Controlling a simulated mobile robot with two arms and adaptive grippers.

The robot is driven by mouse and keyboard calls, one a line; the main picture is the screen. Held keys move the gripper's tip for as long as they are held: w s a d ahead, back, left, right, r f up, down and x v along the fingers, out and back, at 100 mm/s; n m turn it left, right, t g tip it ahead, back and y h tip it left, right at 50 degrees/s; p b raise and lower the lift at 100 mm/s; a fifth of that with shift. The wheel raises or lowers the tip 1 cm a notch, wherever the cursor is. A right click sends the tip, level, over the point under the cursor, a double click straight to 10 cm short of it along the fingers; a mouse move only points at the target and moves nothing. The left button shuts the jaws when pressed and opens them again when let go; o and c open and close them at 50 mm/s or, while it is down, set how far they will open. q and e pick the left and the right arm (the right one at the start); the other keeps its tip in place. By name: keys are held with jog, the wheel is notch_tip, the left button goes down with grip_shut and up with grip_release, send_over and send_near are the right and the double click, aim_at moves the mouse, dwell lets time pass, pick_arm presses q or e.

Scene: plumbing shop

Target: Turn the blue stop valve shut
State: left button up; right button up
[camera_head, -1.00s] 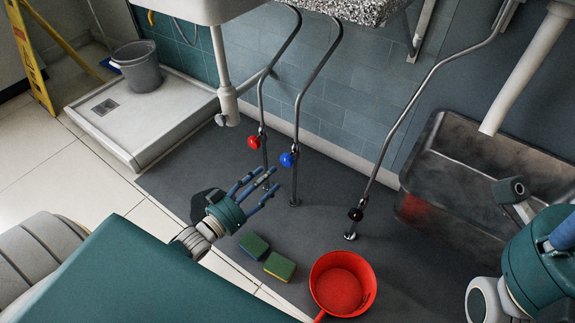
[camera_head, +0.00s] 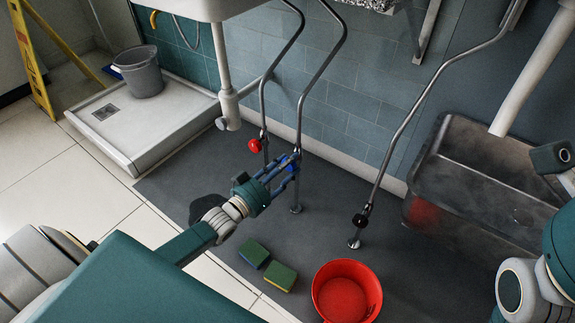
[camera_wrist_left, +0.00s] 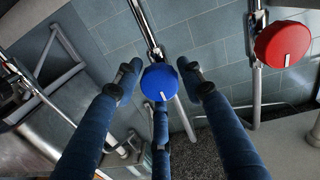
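The blue stop valve (camera_head: 291,168) is a round knob on a thin metal pipe in front of the tiled wall. Its face, with a short white mark near the lower rim, shows in the wrist view (camera_wrist_left: 158,80). My left gripper (camera_head: 286,163) reaches it from the lower left, and its blue fingers partly hide the knob in the head view. In the wrist view the fingers are spread, one on each side of the knob and one below, with small gaps at the sides. My right arm shows at the right edge, but its gripper fingers do not.
A red valve (camera_head: 255,146) sits on the pipe just left, also in the wrist view (camera_wrist_left: 283,44). A black valve (camera_head: 360,220) is on a pipe to the right. A metal basin (camera_head: 470,200) stands right.

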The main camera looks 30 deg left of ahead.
pick_arm(q)
jog(key=c, duration=0.6)
